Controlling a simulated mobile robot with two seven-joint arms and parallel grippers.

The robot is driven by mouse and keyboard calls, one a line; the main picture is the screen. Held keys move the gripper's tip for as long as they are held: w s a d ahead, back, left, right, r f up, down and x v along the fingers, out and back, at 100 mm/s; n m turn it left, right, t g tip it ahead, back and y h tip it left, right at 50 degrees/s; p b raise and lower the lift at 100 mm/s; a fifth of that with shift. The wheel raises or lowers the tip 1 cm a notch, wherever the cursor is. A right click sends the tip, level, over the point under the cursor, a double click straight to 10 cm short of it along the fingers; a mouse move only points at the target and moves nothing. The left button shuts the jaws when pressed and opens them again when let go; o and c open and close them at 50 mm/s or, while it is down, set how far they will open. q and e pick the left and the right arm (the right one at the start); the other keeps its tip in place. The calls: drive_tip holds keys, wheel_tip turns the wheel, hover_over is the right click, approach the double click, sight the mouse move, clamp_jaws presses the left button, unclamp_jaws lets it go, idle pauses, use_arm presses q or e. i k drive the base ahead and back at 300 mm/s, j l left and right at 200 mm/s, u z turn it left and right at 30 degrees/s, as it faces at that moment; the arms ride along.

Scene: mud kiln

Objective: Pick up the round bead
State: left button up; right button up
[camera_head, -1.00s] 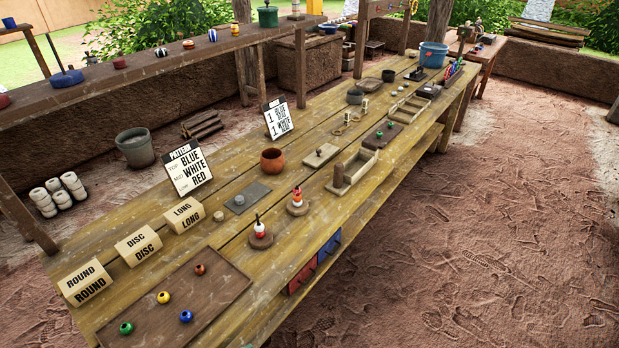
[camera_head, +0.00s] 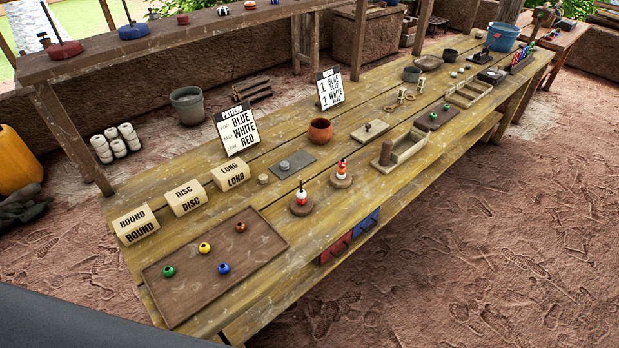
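Several small beads lie apart on a brown wooden board (camera_head: 200,293) at the near left end of the long table. They are a green bead (camera_head: 168,271), a yellow bead (camera_head: 204,247), a dark red bead (camera_head: 240,227) and a blue bead (camera_head: 223,268). All look roughly round and too small to compare exact shapes. A wooden block reading ROUND (camera_head: 135,225) stands just behind the board. Neither of my grippers is in view.
Blocks reading DISC (camera_head: 186,197) and LONG (camera_head: 231,175) stand beside the ROUND block. Two pegs with beads (camera_head: 301,201) (camera_head: 342,172) stand right of the board. A clay pot (camera_head: 320,130) and two sign cards (camera_head: 238,129) (camera_head: 329,88) stand further back.

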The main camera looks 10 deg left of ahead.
sight(223, 268)
drive_tip(key=u, duration=1.2)
